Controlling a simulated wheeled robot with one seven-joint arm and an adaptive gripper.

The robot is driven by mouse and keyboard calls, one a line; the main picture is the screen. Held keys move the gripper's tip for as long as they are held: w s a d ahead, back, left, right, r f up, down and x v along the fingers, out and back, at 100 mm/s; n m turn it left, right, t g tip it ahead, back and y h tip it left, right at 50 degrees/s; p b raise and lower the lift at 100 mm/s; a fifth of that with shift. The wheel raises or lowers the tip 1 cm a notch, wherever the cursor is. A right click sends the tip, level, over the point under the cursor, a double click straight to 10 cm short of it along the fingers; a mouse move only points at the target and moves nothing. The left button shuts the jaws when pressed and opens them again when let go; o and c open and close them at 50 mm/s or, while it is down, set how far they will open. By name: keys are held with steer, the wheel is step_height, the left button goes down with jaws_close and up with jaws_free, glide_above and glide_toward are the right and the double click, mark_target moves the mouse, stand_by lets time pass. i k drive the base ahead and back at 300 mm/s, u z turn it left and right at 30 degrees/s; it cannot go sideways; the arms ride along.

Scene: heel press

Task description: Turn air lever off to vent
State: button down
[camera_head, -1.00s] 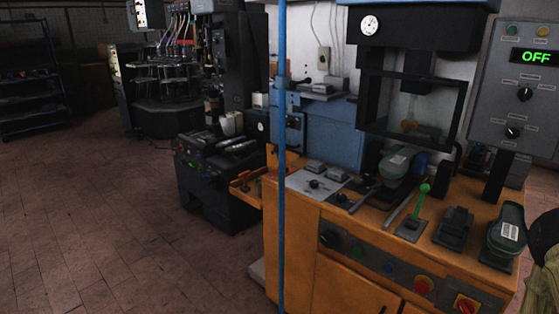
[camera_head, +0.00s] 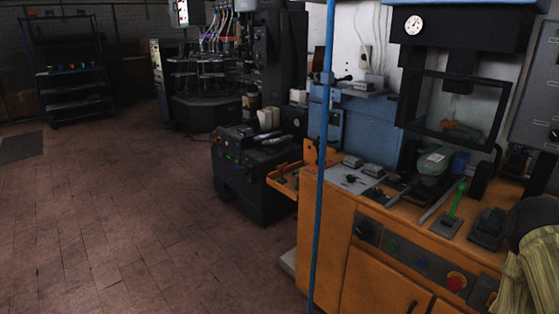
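The gauge's reading is too small to tell. My gripper is not in view.
A thin blue post (camera_head: 321,160) stands in front of the bench's left end. A dark rounded thing with yellowish cloth (camera_head: 540,270) blocks the lower right corner. A low black machine (camera_head: 255,170) stands left of the bench.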

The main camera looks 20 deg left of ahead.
mark_target(316, 143)
steer(key=u, duration=0.4)
steer(key=k, duration=0.45)
steer(key=u, duration=0.5)
steer(key=i, duration=1.5)
steer(key=z, duration=0.6)
